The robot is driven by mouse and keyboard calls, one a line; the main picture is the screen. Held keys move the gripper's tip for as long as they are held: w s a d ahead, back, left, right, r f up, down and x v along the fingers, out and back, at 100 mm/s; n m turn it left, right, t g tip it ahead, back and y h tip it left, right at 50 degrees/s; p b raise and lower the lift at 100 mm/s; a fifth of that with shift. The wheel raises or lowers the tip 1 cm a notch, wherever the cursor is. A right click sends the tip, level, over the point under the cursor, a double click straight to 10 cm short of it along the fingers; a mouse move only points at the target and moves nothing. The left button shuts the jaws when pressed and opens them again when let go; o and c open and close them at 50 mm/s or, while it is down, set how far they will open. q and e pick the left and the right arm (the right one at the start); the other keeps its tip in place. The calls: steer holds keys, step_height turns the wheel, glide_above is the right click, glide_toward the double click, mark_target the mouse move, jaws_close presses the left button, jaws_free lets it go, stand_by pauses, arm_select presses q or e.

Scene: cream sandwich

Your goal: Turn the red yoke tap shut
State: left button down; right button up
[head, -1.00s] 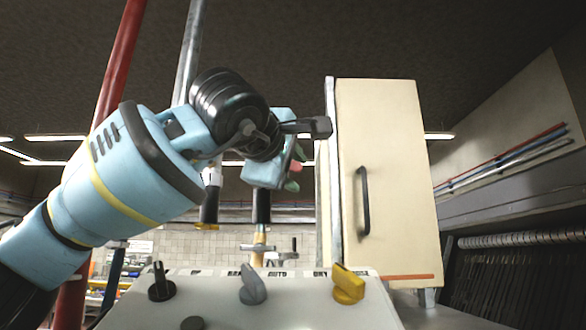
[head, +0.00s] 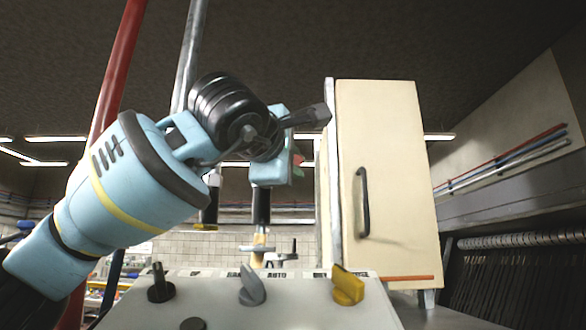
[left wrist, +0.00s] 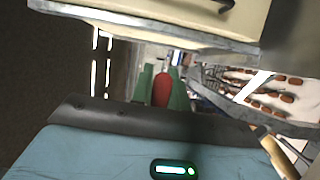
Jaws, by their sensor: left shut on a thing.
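My left gripper (head: 297,165) is in the middle of the head view, just left of the cream cabinet and above the knob panel. Its green fingers (left wrist: 146,82) show in the left wrist view, shut on a red, rounded handle (left wrist: 162,90) between them. The handle looks like part of the red yoke tap. Only a small red patch (head: 299,158) shows by the fingertips in the head view. The tap's body is hidden, so how far it is turned cannot be told. My right gripper is not in view.
The cream cabinet (head: 385,180) with a dark handle stands close on the right. Below is a pale panel (head: 300,310) with a black knob (head: 160,285), a grey knob (head: 252,286) and a yellow knob (head: 347,286). A red pipe (head: 118,90) and a grey pipe (head: 188,55) rise behind my arm.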

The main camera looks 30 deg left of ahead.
arm_select(q)
steer(key=shift+r, duration=0.15)
steer(key=c, duration=1.4)
jaws_free()
steer(key=shift+o, duration=0.2)
steer(key=s, duration=0.8)
steer(key=shift+d, duration=0.25)
steer(key=shift+w, duration=0.1)
